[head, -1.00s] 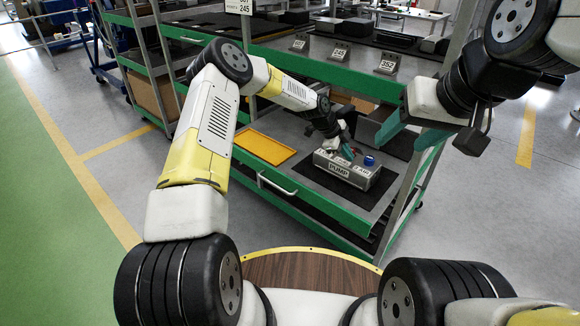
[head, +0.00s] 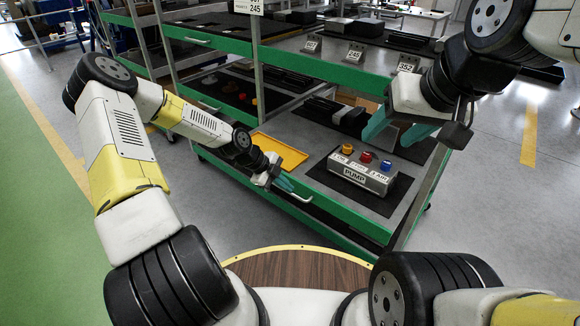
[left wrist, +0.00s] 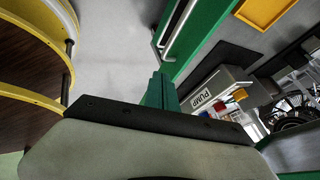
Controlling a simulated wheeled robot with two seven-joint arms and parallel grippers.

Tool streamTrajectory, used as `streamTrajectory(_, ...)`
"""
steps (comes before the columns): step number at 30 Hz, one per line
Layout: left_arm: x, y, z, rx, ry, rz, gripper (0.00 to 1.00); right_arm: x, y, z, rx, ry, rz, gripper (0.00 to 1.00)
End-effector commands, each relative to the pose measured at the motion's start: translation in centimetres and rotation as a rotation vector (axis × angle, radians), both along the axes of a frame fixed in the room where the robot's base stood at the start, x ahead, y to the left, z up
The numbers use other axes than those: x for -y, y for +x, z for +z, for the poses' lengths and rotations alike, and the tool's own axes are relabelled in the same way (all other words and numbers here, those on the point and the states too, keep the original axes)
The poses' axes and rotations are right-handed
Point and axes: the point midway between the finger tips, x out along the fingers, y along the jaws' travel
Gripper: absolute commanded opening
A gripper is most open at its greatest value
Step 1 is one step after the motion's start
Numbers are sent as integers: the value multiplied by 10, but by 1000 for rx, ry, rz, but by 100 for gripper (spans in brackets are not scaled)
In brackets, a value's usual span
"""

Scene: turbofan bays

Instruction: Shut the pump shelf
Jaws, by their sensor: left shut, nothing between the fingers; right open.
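The pump shelf (head: 345,218) is the low shelf with a green front edge. It appears drawn out toward me from under the upper shelf. Its silver handle (head: 303,197) is on the front edge and also shows in the left wrist view (left wrist: 178,26). A grey box labelled PUMP (head: 362,178) with yellow, red and blue knobs sits on the shelf; it is also in the left wrist view (left wrist: 212,88). My left gripper (head: 287,184) is shut and empty close to the handle; contact is not clear. My right gripper (head: 395,132) is open and empty above the shelf, behind the box.
A yellow tray (head: 279,152) lies on the same shelf, left of the box. The upper shelf (head: 330,70) carries numbered tags and dark mats. A rack post (head: 424,188) stands at the right. Grey floor (head: 480,200) is clear to the right.

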Motion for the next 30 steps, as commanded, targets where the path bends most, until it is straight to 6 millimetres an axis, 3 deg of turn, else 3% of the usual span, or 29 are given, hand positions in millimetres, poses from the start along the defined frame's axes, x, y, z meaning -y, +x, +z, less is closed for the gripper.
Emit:
streamTrajectory(10, 45, 11, -60, -1, 0, -2, 0, 0, 0, 0, 0, 0, 0, 58)
streamTrajectory(18, 62, 41, -57, 0, 1, 1, 0, 0, 0, 0, 0, 0, 0, 58)
streamTrajectory(30, 65, 44, -57, -1, 0, 1, 0, 0, 0, 0, 0, 0, 0, 58)
